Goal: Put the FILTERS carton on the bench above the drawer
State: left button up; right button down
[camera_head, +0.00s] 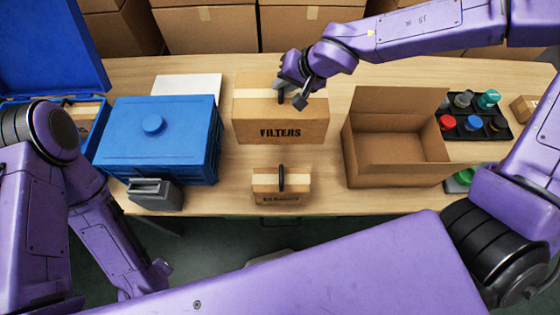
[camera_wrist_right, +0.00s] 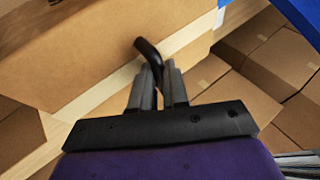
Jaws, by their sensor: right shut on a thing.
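The FILTERS carton (camera_head: 255,125) is a brown box with a pale tape strip and a dark handle on top. It is at the middle back of the bench (camera_head: 235,200), and I cannot tell whether it touches the bench top. My right gripper (camera_head: 292,97) is above it, shut on its black handle. In the right wrist view the fingers (camera_wrist_right: 160,85) pinch the handle (camera_wrist_right: 147,48), with the carton (camera_wrist_right: 100,45) beside them. The drawer is not clearly visible; only a dark strip shows under the bench's front edge. My left gripper is not clearly seen; its arm fills the left side.
A smaller handled carton (camera_head: 281,188) stands at the front edge. A blue lidded crate (camera_head: 160,150) is left, with a grey item (camera_head: 155,194) before it. An open empty carton (camera_head: 395,170) and a black tray (camera_head: 475,128) of colored-cap items are right. Bare bench lies between the cartons.

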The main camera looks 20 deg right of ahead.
aim_at(313, 112)
jog(key=shift+s+a+f+b, duration=0.1)
jog(key=shift+f+b, duration=0.45)
notch_tip(313, 112, down, 5)
jog(key=b, duration=0.5)
jog(key=shift+r, duration=0.15)
notch_tip(313, 112, down, 6)
jog(key=b, duration=0.4)
jog(key=shift+f, duration=0.25)
notch_tip(313, 112, down, 4)
jog(key=b, duration=0.3)
jog(key=shift+r, duration=0.4)
jog(key=shift+f, duration=0.15)
jog(key=c, duration=1.1)
grip_release()
jog(key=shift+s+r+p, duration=0.1)
jog(key=shift+r+p, duration=0.25)
jog(key=shift+r, duration=0.05)
jog(key=p+v, duration=0.7)
jog(key=v, duration=0.4)
jog(key=shift+r, duration=0.1)
jog(key=shift+s+r, duration=0.1)
jog(key=shift+s, duration=0.05)
